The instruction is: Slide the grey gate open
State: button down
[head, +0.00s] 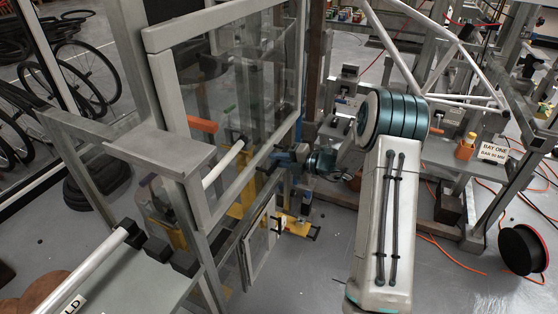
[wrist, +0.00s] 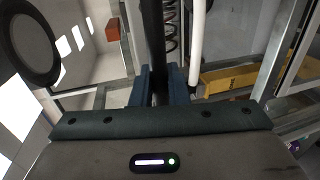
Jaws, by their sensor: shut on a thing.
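The grey gate (head: 160,100) is a pale grey frame around a clear panel, at the upper middle left in the head view. My gripper (head: 278,158) is at the gate's lower right side, with my arm reaching in from the right. In the wrist view, my blue jaws (wrist: 165,92) are closed around a dark upright bar (wrist: 158,45). It looks like the gate's handle, but where it joins the gate is hidden. The grip itself is too small to make out in the head view.
A white tube (head: 222,165) and an orange part (head: 202,125) show at the gate. Yellow parts (head: 297,226) lie below my gripper. A grey bench with a white tube (head: 80,270) is at the lower left. A black spool (head: 523,250) stands at right.

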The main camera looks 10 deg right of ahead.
jog(key=p, duration=1.9)
send_near(261, 94)
jog(key=x, duration=0.4)
jog(key=shift+w+a, duration=0.1)
jog(key=shift+a, duration=0.15)
jog(key=c, duration=1.5)
grip_release()
jog(key=shift+f, duration=0.1)
jog(key=b+v, duration=0.1)
jog(key=v, duration=1.3)
jog(key=shift+a, duration=0.15)
